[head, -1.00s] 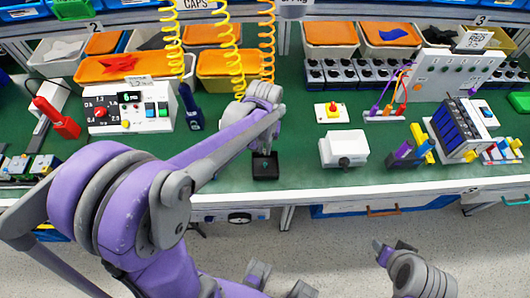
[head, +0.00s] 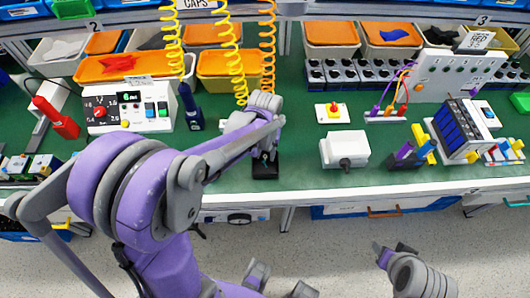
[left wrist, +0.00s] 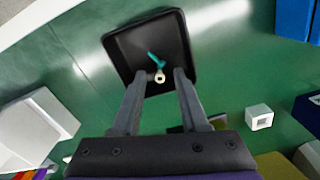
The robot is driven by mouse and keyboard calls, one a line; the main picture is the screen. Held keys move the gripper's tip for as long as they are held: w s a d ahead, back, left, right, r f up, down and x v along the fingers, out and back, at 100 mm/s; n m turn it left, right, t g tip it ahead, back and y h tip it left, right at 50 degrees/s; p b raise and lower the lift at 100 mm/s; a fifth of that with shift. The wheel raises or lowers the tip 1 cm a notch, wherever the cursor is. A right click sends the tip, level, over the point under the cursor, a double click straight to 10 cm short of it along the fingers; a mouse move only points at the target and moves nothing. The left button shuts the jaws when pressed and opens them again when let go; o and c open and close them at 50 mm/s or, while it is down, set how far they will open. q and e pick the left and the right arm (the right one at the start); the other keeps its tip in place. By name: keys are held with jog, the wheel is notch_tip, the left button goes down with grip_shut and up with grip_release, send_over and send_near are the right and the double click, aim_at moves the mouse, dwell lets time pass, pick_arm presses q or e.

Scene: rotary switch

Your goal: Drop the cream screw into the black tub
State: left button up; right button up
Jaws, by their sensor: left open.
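The black tub (head: 265,184) stands near the front edge of the green bench. My left gripper (head: 264,152) is just above it, pointing down. In the left wrist view the gripper (left wrist: 164,78) is open, with one finger on each side of the cream screw (left wrist: 161,77). The screw shows end-on as a small pale round against the tub (left wrist: 135,45); I cannot tell whether it touches the floor. A teal piece (left wrist: 156,60) lies in the tub beside it. My right gripper (head: 393,250) is low at the right, in front of the bench; its jaw opening is unclear.
A white box (head: 344,149) stands right of the tub. A white switch panel (head: 130,108) and a dark blue upright tool (head: 191,108) are to the left. Orange-topped bins (head: 112,68) line the back. A small white square piece (left wrist: 259,117) shows in the left wrist view.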

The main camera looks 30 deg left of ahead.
aim_at(265, 156)
pick_arm(q)
jog(key=shift+r, duration=0.3)
notch_tip(265, 156, up, 11)
jog(key=p, duration=0.2)
jog(key=s+d+f+m+t, duration=0.1)
jog(key=s+d+t, duration=0.1)
jog(key=s, duration=0.4)
jog(key=s+d+f+m+t, duration=0.2)
jog(key=s+t, duration=0.1)
jog(key=s, duration=0.4)
jog(key=shift+d, duration=0.4)
